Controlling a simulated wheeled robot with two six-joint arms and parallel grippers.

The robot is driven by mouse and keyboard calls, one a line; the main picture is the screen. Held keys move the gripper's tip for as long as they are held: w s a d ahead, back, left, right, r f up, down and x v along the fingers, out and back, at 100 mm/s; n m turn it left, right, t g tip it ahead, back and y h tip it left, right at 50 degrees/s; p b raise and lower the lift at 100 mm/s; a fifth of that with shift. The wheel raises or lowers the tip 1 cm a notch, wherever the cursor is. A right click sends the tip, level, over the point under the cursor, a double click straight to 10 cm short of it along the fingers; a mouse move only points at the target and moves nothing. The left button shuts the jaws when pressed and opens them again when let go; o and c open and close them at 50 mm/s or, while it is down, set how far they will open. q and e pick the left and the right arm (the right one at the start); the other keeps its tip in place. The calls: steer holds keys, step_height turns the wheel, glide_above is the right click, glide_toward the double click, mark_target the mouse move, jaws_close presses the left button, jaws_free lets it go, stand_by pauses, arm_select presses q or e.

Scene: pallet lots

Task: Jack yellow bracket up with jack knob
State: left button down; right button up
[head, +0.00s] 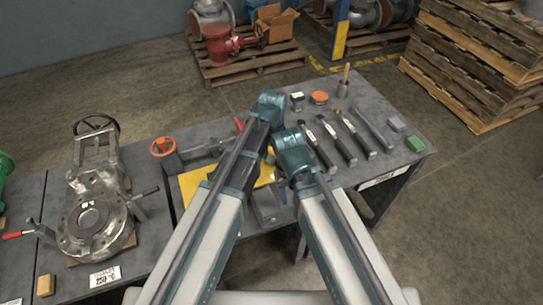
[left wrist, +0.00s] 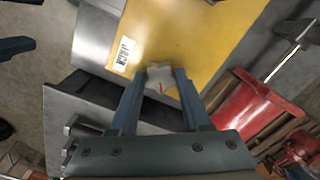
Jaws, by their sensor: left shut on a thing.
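The yellow bracket (head: 195,184) lies on the grey bench in the head view, partly covered by my arms. In the left wrist view, the yellow bracket (left wrist: 190,30) is a broad plate with a white label. The pale, lobed jack knob (left wrist: 161,82) has a red mark and sits in front of the bracket's lower edge. My left gripper (left wrist: 159,77) is shut on the knob, one blue finger on each side. My arms hide this grip in the head view. A blue-grey part at the left wrist view's left edge may be my right gripper; its jaws cannot be made out.
A grey valve body (head: 90,215) stands on the left bench. A red part (left wrist: 245,110) is right of the knob. Pallets (head: 480,70) stand behind.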

arm_select(q)
steer(key=m, duration=0.6)
steer(key=shift+s+m, duration=0.1)
steer(key=shift+m, duration=0.2)
steer(key=m, duration=1.2)
steer(key=shift+m, duration=0.3)
steer(key=m, duration=0.6)
steer(key=shift+m, duration=0.4)
steer(key=shift+c, duration=1.8)
jaws_free()
